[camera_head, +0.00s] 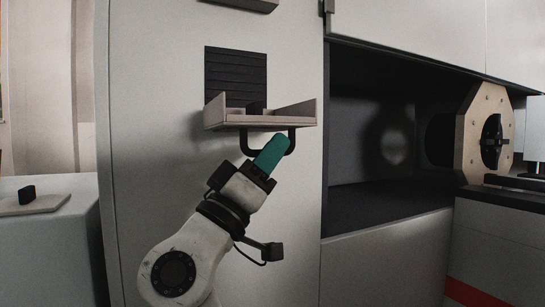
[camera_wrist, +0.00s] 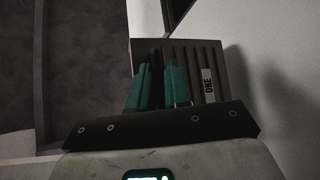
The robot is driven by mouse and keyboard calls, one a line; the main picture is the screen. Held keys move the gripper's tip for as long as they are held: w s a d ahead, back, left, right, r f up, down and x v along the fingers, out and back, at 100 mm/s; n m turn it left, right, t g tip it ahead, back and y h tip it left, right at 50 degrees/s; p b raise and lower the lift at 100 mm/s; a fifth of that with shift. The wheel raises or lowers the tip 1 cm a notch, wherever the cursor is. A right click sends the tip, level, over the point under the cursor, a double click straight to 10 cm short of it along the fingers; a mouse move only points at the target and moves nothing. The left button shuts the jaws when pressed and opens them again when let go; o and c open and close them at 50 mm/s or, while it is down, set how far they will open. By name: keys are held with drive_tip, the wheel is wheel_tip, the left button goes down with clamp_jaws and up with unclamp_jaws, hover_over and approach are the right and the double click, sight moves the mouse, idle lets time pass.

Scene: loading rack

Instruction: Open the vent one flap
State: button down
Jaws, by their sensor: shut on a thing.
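The vent one flap (camera_head: 285,121) juts out from the tall pale cabinet like a shallow tray, below a dark slatted vent opening (camera_head: 235,70). A black bar handle (camera_head: 246,146) hangs under it. My gripper (camera_head: 279,142) reaches up from below, its teal fingers at the right part of the handle, shut on it. In the wrist view, the fingers (camera_wrist: 159,72) stand close together in front of a ridged panel (camera_wrist: 211,60) labelled "ONE", which seems to be the flap's outer face. The grip on the handle is hidden there.
An open dark bay (camera_head: 375,125) lies right of the cabinet front, with a wooden octagonal plate (camera_head: 468,140) at its far side. A low pale unit (camera_head: 50,245) with a small black-handled board (camera_head: 30,203) stands at left. A counter (camera_head: 500,240) is at right.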

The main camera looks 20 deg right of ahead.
drive_tip(key=shift+w+f, duration=0.15)
drive_tip(key=shift+f, duration=0.15)
drive_tip(key=c, duration=1.2)
unclamp_jaws()
drive_tip(key=shift+a, duration=0.1)
drive_tip(key=p+v, duration=0.1)
drive_tip(key=v, duration=0.9)
drive_tip(key=shift+a+f+p, duration=0.2)
drive_tip(key=shift+a+p, duration=0.05)
drive_tip(key=shift+p, duration=0.1)
